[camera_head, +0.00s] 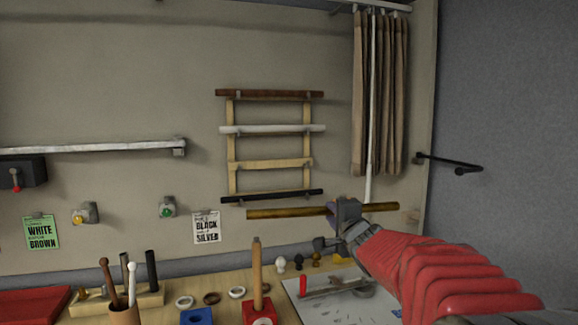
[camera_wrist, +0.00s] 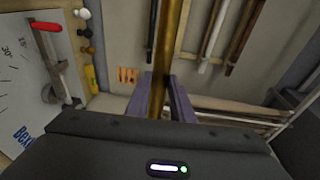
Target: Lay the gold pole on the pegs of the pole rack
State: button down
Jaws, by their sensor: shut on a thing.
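My gripper (camera_head: 343,214) is shut on the gold pole (camera_head: 285,212), near its middle, and holds it level off the table. In the wrist view the gold pole (camera_wrist: 169,40) runs up between the two fingers (camera_wrist: 165,98). The pole rack (camera_head: 231,147) is a light wooden frame on the back wall. Brown (camera_head: 270,94), white (camera_head: 270,129) and black (camera_head: 272,196) poles lie across it, with a pale wooden bar (camera_head: 270,164) between the white and black ones. The gold pole is lower and to the right of the rack; its left part is just below the black pole.
A brown curtain (camera_head: 381,95) hangs right of the rack, with a dark wall bar (camera_head: 450,163) beyond it. Below, the table holds a wooden post on a red base (camera_head: 257,280), rings, knobs and a white board (camera_head: 335,300). A black-and-silver card (camera_head: 207,227) hangs at left.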

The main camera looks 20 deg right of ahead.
jog(key=a+r+n+t+y, duration=0.1)
jog(key=a+r+t+y, duration=0.1)
jog(key=r, duration=0.6)
jog(key=shift+w+a+r+n+t+y, duration=0.15)
jog(key=shift+a+r+n+t+y, duration=0.2)
jog(key=shift+a+t, duration=0.4)
jog(key=shift+d+t, duration=0.1)
jog(key=shift+t, duration=0.15)
